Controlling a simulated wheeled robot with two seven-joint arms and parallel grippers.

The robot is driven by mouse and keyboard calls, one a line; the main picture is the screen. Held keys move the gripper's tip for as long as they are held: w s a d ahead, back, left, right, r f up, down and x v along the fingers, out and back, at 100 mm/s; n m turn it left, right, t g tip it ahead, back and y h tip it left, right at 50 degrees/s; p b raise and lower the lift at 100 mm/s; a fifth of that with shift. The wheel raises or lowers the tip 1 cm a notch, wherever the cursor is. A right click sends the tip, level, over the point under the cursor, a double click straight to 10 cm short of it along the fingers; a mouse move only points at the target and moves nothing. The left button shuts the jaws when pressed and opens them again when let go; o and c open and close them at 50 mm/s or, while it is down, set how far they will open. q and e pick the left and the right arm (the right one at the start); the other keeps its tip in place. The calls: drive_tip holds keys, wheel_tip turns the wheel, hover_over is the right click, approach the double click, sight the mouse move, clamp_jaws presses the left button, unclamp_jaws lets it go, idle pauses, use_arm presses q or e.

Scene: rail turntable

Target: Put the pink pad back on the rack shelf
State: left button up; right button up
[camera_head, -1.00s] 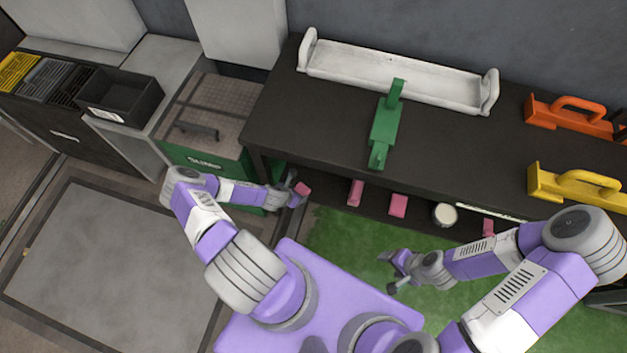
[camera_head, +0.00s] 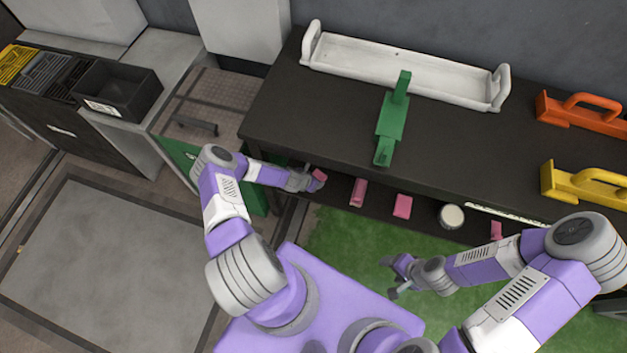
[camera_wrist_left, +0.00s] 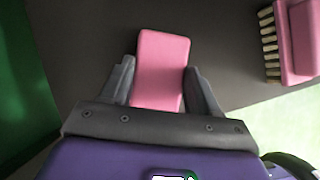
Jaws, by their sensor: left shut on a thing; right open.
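My left gripper (camera_head: 309,181) is shut on the pink pad (camera_head: 319,175) at the front edge of the dark bench, by its left end. In the left wrist view the pad (camera_wrist_left: 162,60) is a flat rounded pink block sticking out past my left gripper's fingers (camera_wrist_left: 160,85), over a dark surface. The dark lower shelf (camera_head: 380,215) lies under the bench top; whether the pad touches it I cannot tell. My right gripper (camera_head: 391,277) is open and empty above the green mat.
A pink bristled brush (camera_head: 358,192), also in the left wrist view (camera_wrist_left: 300,40), sits right of the held pad. Another pink block (camera_head: 402,206) and a white-topped can (camera_head: 451,216) stand farther right. The bench top (camera_head: 300,120) overhangs the shelf. A green bin (camera_head: 181,153) stands left.

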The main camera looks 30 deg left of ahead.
use_arm(q)
drive_tip(key=shift+f, duration=0.1)
drive_tip(key=o, duration=0.9)
drive_tip(key=shift+o, duration=0.2)
drive_tip(key=p+v, duration=0.5)
drive_tip(key=v, duration=0.7)
